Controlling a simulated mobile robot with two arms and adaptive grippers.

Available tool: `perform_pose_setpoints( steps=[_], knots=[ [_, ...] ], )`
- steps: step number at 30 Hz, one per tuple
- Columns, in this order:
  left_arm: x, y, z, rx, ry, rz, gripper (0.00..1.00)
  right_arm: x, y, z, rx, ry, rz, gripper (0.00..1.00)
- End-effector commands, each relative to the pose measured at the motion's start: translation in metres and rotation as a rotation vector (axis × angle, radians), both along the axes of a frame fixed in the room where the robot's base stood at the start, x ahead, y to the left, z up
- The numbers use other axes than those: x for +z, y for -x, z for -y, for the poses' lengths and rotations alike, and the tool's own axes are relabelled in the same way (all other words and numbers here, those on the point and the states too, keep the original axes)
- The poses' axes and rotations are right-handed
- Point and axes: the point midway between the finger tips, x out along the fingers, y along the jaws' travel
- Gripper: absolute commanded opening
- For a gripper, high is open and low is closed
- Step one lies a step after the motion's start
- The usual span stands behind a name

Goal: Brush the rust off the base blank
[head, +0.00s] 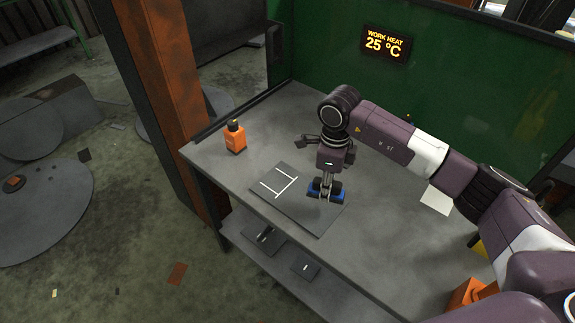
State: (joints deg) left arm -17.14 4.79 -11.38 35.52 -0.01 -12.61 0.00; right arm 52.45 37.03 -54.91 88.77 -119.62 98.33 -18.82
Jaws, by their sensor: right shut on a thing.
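A flat dark grey plate (290,205) with white marked lines lies on the grey workbench; it looks like the base blank, and I see no clear rust on it at this size. My right gripper (327,184) points down over the plate's right part. It is shut on a small blue and dark tool (340,197), which appears to be the brush. The tool is low over the plate or touching it; I cannot tell which. The gripper and tool hide part of the plate. My left gripper is not in view.
An orange bottle (235,137) with a dark cap stands at the bench's left corner. A pale sheet (436,200) lies right of the plate. A sign (385,43) reads 25 °C on the green back panel. Dark parts (305,268) lie on the lower shelf.

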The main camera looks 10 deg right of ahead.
Motion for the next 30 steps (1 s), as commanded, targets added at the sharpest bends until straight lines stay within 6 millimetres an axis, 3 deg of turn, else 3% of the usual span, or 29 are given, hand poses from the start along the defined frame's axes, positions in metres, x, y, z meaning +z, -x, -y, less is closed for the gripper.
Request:
perform_pose_setpoints(
  steps=[8, 30],
  knots=[
    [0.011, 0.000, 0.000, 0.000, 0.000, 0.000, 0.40, 0.023, -0.003, 0.007, -0.005, 0.001, 0.002, 0.01],
    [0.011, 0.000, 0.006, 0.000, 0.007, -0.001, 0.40, 0.023, -0.003, 0.007, -0.005, 0.001, 0.001, 0.01]
  ],
)
